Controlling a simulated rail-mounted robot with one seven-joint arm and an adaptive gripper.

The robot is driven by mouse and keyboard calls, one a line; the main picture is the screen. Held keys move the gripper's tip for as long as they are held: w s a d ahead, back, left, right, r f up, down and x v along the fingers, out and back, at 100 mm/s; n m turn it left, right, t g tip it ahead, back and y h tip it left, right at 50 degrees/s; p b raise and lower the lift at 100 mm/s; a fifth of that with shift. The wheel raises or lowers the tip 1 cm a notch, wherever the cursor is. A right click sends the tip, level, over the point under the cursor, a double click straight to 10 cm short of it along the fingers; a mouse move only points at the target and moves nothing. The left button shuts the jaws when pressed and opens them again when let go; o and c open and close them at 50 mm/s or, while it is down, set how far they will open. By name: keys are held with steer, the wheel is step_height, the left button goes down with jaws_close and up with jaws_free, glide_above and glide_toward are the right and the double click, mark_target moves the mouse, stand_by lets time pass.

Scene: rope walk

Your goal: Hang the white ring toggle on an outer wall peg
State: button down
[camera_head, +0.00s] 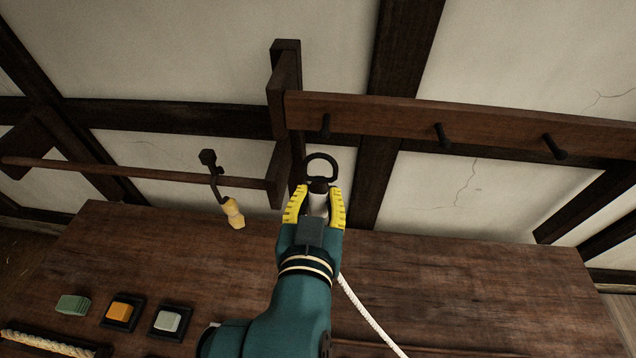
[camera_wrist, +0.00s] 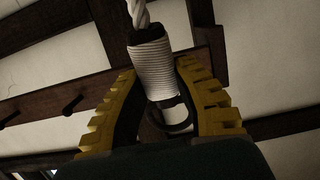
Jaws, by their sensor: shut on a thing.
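The white ring toggle (camera_head: 319,203) is in my gripper (camera_head: 320,208), with its dark ring (camera_head: 320,164) pointing up towards the wall rail. In the wrist view the toggle's white ribbed body (camera_wrist: 153,68) sits between the yellow fingers of my gripper (camera_wrist: 160,95). The ring is partly hidden there behind the body. Dark pegs stick out of the wooden wall rail (camera_head: 380,120): a left one (camera_head: 326,125), a middle one (camera_head: 442,135) and a right one (camera_head: 554,147). In the head view the ring appears just below the left peg, apart from it.
A yellow-handled crank (camera_head: 234,213) hangs at a horizontal bar (camera_head: 130,170) left of my gripper. A white rope (camera_head: 368,318) runs down from beside my arm across the wooden table (camera_head: 480,290). Orange (camera_head: 122,310) and grey (camera_head: 168,320) blocks and a green block (camera_head: 72,304) lie at the left.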

steer(key=shift+r, duration=0.35)
steer(key=a+x, duration=0.1)
steer(key=x, duration=0.8)
steer(key=shift+w+d+b, duration=0.45)
steer(key=shift+w+d, duration=0.05)
steer(key=shift+r, duration=0.1)
stand_by(0.5)
steer(key=c, duration=0.9)
jaws_free()
steer(key=shift+o, duration=0.2)
